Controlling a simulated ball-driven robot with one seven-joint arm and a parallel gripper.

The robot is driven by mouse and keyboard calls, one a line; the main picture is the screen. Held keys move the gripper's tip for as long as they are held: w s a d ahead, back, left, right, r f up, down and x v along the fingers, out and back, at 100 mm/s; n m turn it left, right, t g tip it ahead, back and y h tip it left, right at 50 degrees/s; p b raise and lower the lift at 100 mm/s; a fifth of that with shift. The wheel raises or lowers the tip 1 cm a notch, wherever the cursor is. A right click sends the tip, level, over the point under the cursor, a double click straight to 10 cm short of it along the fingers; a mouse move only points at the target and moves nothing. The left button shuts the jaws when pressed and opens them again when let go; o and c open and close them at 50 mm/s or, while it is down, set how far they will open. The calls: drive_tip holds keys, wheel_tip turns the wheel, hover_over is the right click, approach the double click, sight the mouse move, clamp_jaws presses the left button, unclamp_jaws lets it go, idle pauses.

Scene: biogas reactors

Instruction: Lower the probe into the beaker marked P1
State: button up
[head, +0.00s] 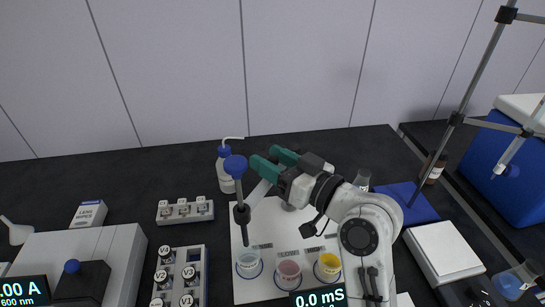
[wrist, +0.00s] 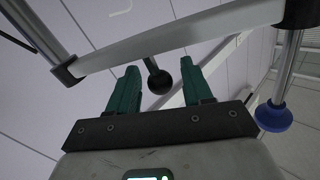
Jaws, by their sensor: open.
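The probe (head: 242,215) hangs upright with a blue knob (head: 235,165) on top and a dark lower body. Its lower tip appears just above the blue-ringed beaker (head: 248,263) in the head view; I cannot tell whether it is inside. No P1 mark is readable. A pale holder arm (head: 258,193) carries the probe; the wrist view also shows this arm (wrist: 175,40) and the blue knob (wrist: 273,116). My gripper (head: 263,156) is open, with green fingers beside the holder arm. In the wrist view, a black ball knob (wrist: 160,81) shows between my fingers (wrist: 159,70), which do not close on it.
A pink beaker (head: 289,273) and a yellow beaker (head: 328,266) stand on the white board (head: 270,292). A meter display (head: 319,299) reads 0.0 mS. A wash bottle (head: 226,178) stands behind. Vial racks (head: 185,211) are at left; a blue mat (head: 412,203) is at right.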

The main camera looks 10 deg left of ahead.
clamp_jaws()
idle(0.5)
